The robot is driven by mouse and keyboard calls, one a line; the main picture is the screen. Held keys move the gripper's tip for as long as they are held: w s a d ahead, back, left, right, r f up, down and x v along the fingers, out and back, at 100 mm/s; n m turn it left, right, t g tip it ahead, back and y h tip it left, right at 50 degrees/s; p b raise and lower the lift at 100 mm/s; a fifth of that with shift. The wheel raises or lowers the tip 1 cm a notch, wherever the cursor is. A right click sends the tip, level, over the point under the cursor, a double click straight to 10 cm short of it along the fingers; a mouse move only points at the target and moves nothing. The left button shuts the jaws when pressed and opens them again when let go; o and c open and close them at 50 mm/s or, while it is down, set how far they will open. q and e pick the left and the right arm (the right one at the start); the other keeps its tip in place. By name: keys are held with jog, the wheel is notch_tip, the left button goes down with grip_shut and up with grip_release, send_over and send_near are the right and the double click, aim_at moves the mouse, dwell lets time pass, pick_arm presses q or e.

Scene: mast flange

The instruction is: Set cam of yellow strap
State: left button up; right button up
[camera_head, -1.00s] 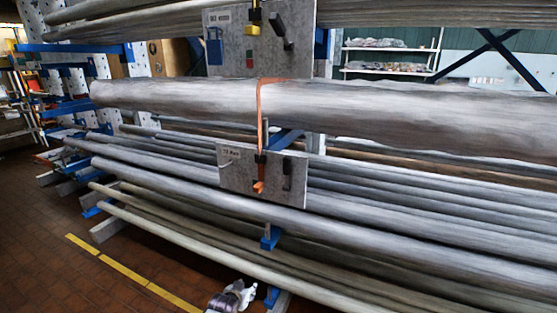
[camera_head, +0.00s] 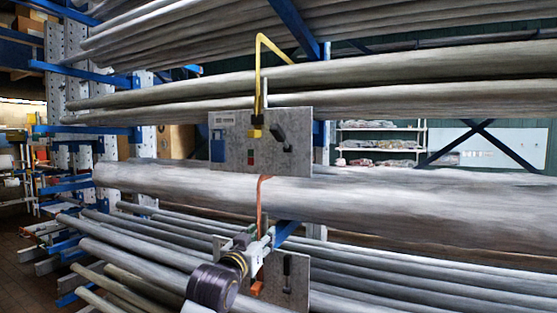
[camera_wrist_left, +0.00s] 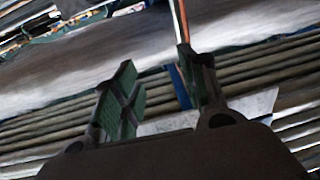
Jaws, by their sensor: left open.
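The yellow strap (camera_head: 258,72) runs over the upper pipes and down to a yellow cam buckle (camera_head: 255,133) on the upper grey plate (camera_head: 228,150). A black lever (camera_head: 279,134) stands tilted to the right of the buckle. Red and blue patches sit on the same plate. My left gripper (camera_head: 256,240) is below this plate, in front of the lower plate and the orange strap (camera_head: 262,195). In the left wrist view, the gripper (camera_wrist_left: 160,80) is open with nothing between its fingers. The orange strap (camera_wrist_left: 180,20) shows behind its right finger. My right gripper is not in view.
A lower grey plate (camera_head: 298,272) with a black lever is partly hidden by my left arm. A thick grey pipe (camera_head: 400,205) crosses between the plates. Several thinner pipes and blue rack arms (camera_head: 295,20) surround them. Shelves stand behind at the right.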

pick_arm(q)
jog(key=s+r+t, duration=0.2)
jog(key=s+r, duration=0.2)
jog(key=r, duration=0.8)
jog(key=m+t+h+p, duration=0.1)
jog(key=t+h+p, duration=0.1)
jog(key=h, duration=0.1)
send_near(274, 134)
jog(key=p+x, duration=0.3)
jog(key=x, duration=0.7)
jog(key=shift+d, duration=0.1)
jog(key=shift+p+x, duration=0.5)
jog(key=shift+x, duration=0.55)
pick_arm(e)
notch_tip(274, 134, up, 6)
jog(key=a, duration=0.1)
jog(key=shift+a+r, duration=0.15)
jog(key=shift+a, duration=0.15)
pick_arm(q)
grip_shut()
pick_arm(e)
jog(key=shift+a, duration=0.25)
